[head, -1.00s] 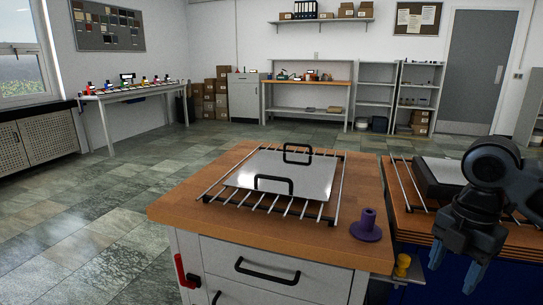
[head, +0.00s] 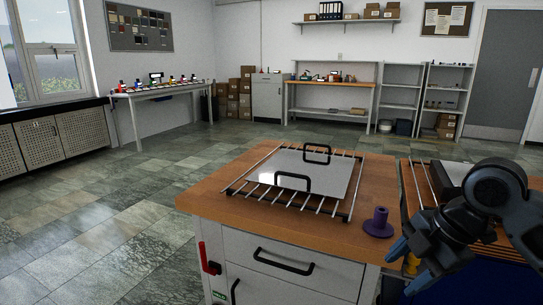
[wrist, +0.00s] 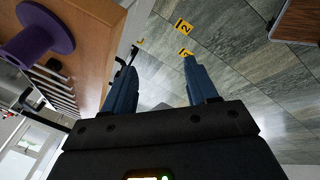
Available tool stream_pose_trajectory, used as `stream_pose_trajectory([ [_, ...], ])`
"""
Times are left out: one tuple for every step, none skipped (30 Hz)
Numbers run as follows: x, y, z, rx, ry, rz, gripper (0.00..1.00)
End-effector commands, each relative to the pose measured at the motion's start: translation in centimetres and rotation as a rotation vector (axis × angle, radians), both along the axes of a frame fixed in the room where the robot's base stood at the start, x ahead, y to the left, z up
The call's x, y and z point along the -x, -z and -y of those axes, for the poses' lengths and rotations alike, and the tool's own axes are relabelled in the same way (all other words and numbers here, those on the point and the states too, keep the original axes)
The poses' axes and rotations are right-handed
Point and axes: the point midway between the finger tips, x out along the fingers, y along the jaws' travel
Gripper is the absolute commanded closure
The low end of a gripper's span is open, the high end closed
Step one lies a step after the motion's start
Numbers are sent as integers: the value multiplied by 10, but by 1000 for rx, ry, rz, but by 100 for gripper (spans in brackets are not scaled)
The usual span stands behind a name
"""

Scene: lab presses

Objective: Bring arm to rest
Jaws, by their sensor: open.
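My gripper (head: 408,268) is at the lower right of the head view, in front of the right-hand bench. In the wrist view my gripper (wrist: 163,85) shows two blue fingers spread apart with nothing between them, over the tiled floor. A purple spool-shaped piece (head: 378,223) stands on the near right corner of the wooden bench top, left of my gripper. It also shows large at the upper left of the wrist view (wrist: 38,45). A metal plate with two black handles (head: 330,172) lies on a wire rack on that bench.
The wooden-topped cabinet (head: 230,207) has a black drawer handle and a red lever on its left side. A second bench with a rack stands close on the right, partly hidden by my arm. The tiled floor (head: 110,220) on the left is clear.

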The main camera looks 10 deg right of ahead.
Motion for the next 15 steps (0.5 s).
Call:
stream_pose_trajectory([
  [-6, -4, -18, -49, 12, 31, 42],
  [-10, -6, -29, -81, 22, 53, 42],
  [-16, -10, -44, -127, 43, 85, 42],
  [-20, -13, -56, -165, 57, 107, 42],
  [-24, -17, -68, -208, 77, 131, 42],
  [-29, -22, -85, -268, 103, 163, 42],
  [-32, -26, -97, -312, 126, 185, 42],
  [-35, -30, -108, -358, 150, 205, 42],
  [-38, -35, -122, -416, 181, 231, 42],
  [-40, -39, -132, -461, 207, 247, 42],
  [-42, -43, -141, -503, 233, 265, 42],
  [-43, -48, -152, -562, 269, 282, 42],
  [-43, -51, -160, -604, 298, 294, 42],
  [-43, -54, -167, -645, 325, 306, 42],
  [-43, -58, -176, -698, 364, 319, 42],
])
